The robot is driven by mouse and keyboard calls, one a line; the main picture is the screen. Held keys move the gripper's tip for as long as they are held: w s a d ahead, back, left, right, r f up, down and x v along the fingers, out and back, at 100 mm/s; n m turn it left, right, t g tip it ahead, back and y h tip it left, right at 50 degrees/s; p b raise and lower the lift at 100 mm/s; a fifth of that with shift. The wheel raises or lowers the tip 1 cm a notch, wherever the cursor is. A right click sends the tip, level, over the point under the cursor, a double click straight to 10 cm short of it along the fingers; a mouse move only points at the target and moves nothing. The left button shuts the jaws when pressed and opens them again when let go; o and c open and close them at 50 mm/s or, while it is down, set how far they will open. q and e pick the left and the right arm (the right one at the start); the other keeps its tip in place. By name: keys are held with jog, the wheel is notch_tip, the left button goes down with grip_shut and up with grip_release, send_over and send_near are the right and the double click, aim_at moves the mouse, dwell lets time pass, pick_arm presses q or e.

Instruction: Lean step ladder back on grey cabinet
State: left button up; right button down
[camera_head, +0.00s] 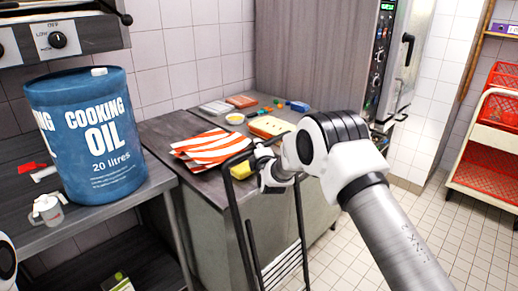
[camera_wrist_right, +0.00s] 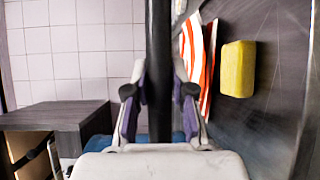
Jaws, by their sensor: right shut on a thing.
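The step ladder (camera_head: 238,217) is a black tube frame with rungs low down. It stands in front of the grey cabinet (camera_head: 205,218), its top near the height of the dark countertop. I cannot tell whether it touches the cabinet edge. My right gripper (camera_head: 262,160) is shut on the ladder's upper bar and hides part of it. In the right wrist view the black tube (camera_wrist_right: 159,60) runs between the two fingers of my right gripper (camera_wrist_right: 159,92).
A blue oil drum (camera_head: 85,135) stands on the left counter. Tiled floor (camera_head: 335,255) is open at right, before a red-crate rack (camera_head: 485,165).

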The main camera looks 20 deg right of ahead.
jog(key=shift+w+a+f+b, duration=0.15)
jog(key=shift+w+f+b, duration=0.05)
jog(key=shift+f, duration=0.3)
jog(key=shift+w+a+f+b, duration=0.15)
jog(key=shift+f, duration=0.35)
dwell(0.4)
jog(key=c, duration=1.1)
grip_release()
jog(key=shift+c, duration=0.2)
jog(key=shift+o, duration=1.2)
jog(key=shift+w+d+f, duration=0.1)
